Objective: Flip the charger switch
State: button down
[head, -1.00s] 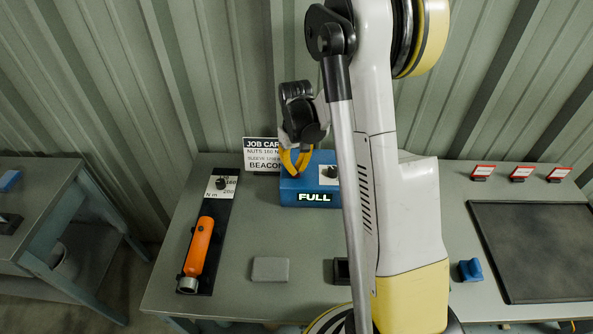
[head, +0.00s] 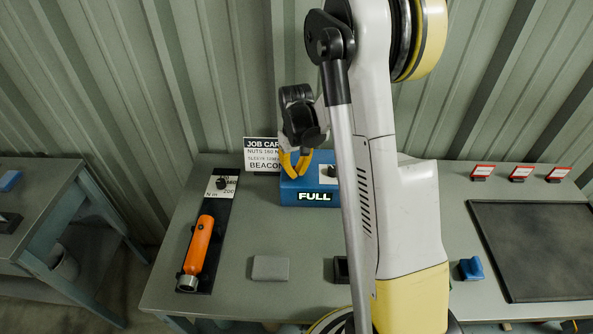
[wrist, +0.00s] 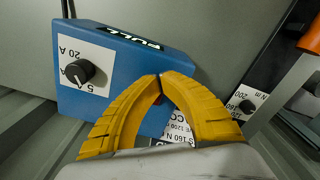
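The charger is a blue box (head: 308,187) with a lit FULL display (head: 315,197), at the back of the bench. The knob's pale mark appears to lie on the 5 A side. In the head view the knob (head: 332,171) is partly behind my arm. My gripper (wrist: 162,77) has its yellow fingertips together with nothing between them. The fingertips are over the box's edge, to the right of the knob in the wrist view and apart from it.
An orange-handled tool (head: 199,245) lies on a black strip with a Nm dial at left. A grey block (head: 270,268) and blue piece (head: 471,268) sit nearer the front. A dark mat (head: 535,250) lies at right.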

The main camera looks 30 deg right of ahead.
jog(key=shift+s+f, duration=0.1)
jog(key=shift+f, duration=0.55)
jog(key=shift+r, duration=0.15)
jog(key=shift+r+p, duration=0.55)
jog(key=shift+r, duration=0.4)
jog(key=w+r+p, duration=0.1)
jog(key=w+d+r+p, duration=0.1)
jog(key=r+p, duration=0.1)
jog(key=shift+w+d+r, duration=0.1)
jog(key=shift+d+r, duration=0.1)
jog(key=shift+r, duration=0.1)
jog(key=shift+a+r, duration=0.1)
jog(key=shift+r, duration=0.25)
jog(key=shift+s, duration=0.2)
jog(key=shift+a, duration=0.1)
